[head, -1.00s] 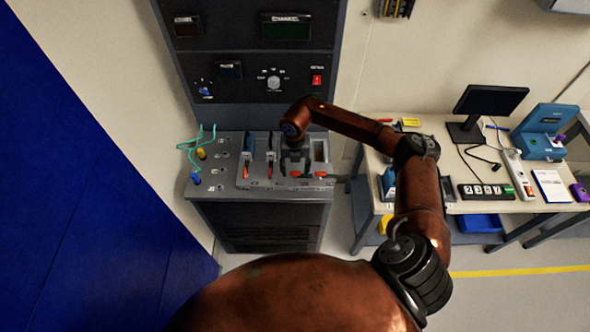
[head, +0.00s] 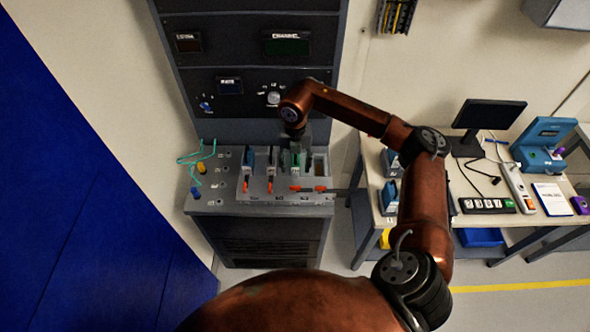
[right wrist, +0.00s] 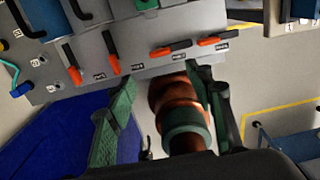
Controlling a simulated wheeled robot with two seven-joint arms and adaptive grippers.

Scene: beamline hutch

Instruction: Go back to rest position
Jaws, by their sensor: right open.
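My right gripper (head: 293,160) is open above the slots of the grey bench console (head: 225,190), its arm coming in from the right. In the right wrist view its two green fingers (right wrist: 160,98) stand apart with nothing between them. The console's front edge and its red-handled levers show beyond the fingers. Two levers (right wrist: 72,64) point toward the front edge, and two levers (right wrist: 195,46) lie along it. The fingertips' exact height over the slots is hard to tell. My left gripper is not in view.
A dark instrument rack (head: 250,60) rises behind the console. A blue panel (head: 80,200) stands at left. At right is a table (head: 470,190) with a monitor (head: 488,118), a numbered block (head: 485,205) and a teal device (head: 543,140). Teal cables (head: 197,157) loop at the console's left.

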